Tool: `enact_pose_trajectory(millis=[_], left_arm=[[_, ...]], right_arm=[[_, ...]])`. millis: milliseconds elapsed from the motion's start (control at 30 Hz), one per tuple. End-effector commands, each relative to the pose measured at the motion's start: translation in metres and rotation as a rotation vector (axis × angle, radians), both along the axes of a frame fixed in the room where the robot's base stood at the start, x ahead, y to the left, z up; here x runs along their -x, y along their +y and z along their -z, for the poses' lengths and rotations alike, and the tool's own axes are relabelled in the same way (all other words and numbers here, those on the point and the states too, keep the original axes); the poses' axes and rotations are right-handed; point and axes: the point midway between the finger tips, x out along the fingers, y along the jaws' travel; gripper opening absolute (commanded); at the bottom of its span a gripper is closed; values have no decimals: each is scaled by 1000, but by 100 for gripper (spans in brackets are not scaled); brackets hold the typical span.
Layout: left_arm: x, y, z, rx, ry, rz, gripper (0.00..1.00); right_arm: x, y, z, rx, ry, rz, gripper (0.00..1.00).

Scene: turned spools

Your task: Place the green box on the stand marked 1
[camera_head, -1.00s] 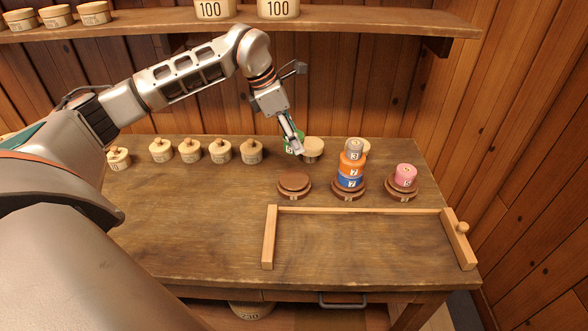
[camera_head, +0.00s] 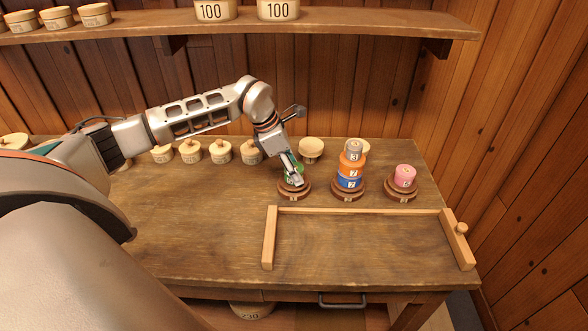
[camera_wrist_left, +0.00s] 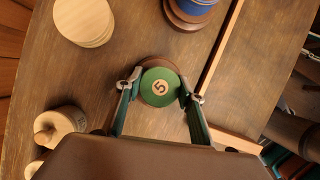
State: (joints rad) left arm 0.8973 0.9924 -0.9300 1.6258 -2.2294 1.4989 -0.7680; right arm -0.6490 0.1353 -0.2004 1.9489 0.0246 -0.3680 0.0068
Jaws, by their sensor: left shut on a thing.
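The green box (camera_head: 291,172) is a round green piece with a 5 on its top, seen clearly in the left wrist view (camera_wrist_left: 160,92). My left gripper (camera_head: 294,178) is shut on it, with one finger on each side of it in the left wrist view (camera_wrist_left: 161,88). The green box is over the leftmost round brown stand (camera_head: 294,194), whose rim shows around it in both views. I cannot tell whether it touches the stand. No mark 1 is readable on this stand. My right gripper is not in view.
The middle stand (camera_head: 348,196) bears a stack of blue, orange and grey pieces close by. The right stand (camera_head: 401,195) bears a pink piece (camera_head: 405,175). A pale wooden disc (camera_head: 311,146) stands behind. A wooden frame (camera_head: 360,211) lies in front. Several lidded pots stand at the left.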

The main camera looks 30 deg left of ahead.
Motion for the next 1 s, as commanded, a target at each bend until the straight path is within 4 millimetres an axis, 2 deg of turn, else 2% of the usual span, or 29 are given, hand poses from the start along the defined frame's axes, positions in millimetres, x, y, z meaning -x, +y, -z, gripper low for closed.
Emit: enact_pose_trajectory(millis=[167, 200, 233, 667, 767, 1000], left_arm=[[0, 0, 3, 0, 0, 0, 18], [0, 0, 2, 0, 0, 0, 48], [0, 0, 2, 0, 0, 0, 55], [0, 1, -3, -1, -2, -1, 55], [3, 6, -14, -2, -3, -2, 55], [16, 19, -59, -1, -4, -2, 55]], right_arm=[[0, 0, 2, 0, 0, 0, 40], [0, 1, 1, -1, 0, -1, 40], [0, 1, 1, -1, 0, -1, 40], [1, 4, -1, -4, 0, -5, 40], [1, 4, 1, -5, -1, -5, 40], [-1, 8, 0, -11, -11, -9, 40]])
